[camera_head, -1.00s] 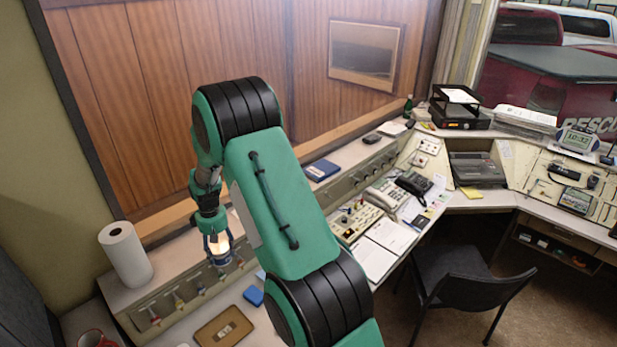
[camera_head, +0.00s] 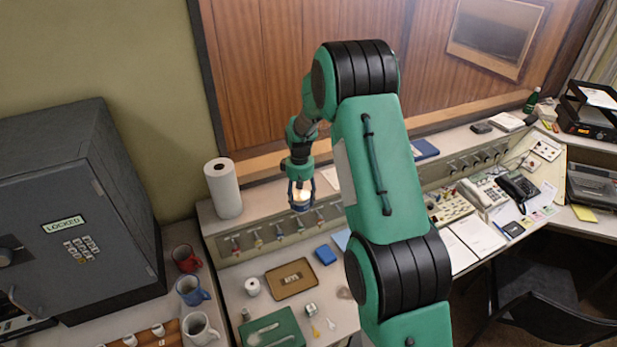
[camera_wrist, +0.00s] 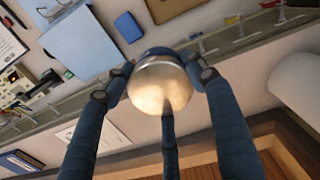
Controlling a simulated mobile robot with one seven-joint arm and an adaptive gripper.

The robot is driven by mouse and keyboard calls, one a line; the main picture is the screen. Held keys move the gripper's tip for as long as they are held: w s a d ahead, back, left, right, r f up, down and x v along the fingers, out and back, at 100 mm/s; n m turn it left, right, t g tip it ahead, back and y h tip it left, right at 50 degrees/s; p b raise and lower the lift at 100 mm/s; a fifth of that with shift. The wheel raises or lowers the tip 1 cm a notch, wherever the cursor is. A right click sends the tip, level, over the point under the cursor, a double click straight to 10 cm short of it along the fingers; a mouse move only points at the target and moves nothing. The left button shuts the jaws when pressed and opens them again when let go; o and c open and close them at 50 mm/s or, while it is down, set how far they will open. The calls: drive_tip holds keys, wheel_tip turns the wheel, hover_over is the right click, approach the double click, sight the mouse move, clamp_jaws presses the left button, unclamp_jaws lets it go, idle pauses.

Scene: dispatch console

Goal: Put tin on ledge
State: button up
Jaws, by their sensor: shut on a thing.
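The tin (camera_head: 301,200) has a pale, shiny round lid and a blue body. My gripper (camera_head: 300,190) is shut on it and holds it raised at the console's back. In the wrist view the tin (camera_wrist: 160,84) sits between the dark blue fingers, lid toward the camera, its far side hidden. The ledge (camera_head: 258,207) is the raised pale shelf along the wood-panelled wall; in the head view the tin overlaps its front edge. The ledge also shows below the tin in the wrist view (camera_wrist: 240,82). I see no contact between tin and ledge.
A paper towel roll (camera_head: 223,189) stands on the ledge's left end. Keys hang on the ledge's front. Below are a brown tray (camera_head: 270,288), a blue box (camera_head: 326,255) and a green mat (camera_head: 255,328). Mugs and a grey safe (camera_head: 70,200) are left. Ledge between roll and tin is bare.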

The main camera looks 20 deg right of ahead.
drive_tip(key=w+d, duration=0.1)
drive_tip(key=w, duration=0.4)
drive_tip(key=w+f+p, duration=0.1)
drive_tip(key=w, duration=0.4)
drive_tip(key=w+d+p, duration=0.1)
drive_tip(key=w, duration=0.4)
drive_tip(key=shift+w+d+f, duration=0.15)
drive_tip(key=shift+d+f, duration=0.1)
drive_tip(key=shift+d, duration=0.1)
drive_tip(key=shift+f+p, duration=0.65)
drive_tip(key=shift+f, duration=1.1)
drive_tip(key=shift+f, duration=0.2)
drive_tip(key=o, duration=1.3)
drive_tip(key=shift+r, duration=0.15)
